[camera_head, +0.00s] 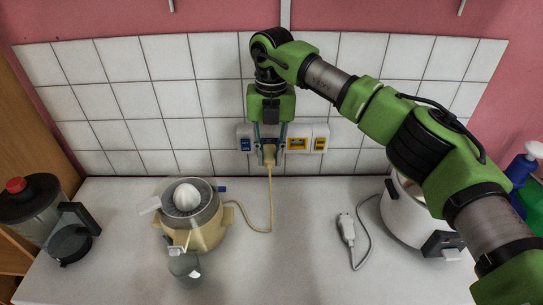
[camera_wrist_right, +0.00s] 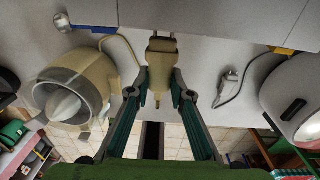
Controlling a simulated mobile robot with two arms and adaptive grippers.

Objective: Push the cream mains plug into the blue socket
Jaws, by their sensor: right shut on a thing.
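The cream mains plug (camera_head: 269,155) is between the fingers of my right gripper (camera_head: 269,137), low in front of the wall socket strip. In the right wrist view the plug (camera_wrist_right: 161,68) sits between the two fingertips (camera_wrist_right: 160,94), which are shut on it. The blue socket (camera_head: 245,144) is at the left end of the strip, left of the gripper. The gripper and plug hide the part of the strip behind them. I cannot tell whether the plug's pins touch the strip. My left gripper is not in view.
A cream juicer (camera_head: 192,222) stands left, its cord (camera_head: 270,200) running to the plug. A yellow socket (camera_head: 297,143) is right of the gripper. A white plug (camera_head: 346,229) lies near a white cooker (camera_head: 407,215). A blender jug (camera_head: 45,215) is far left. The front middle counter is clear.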

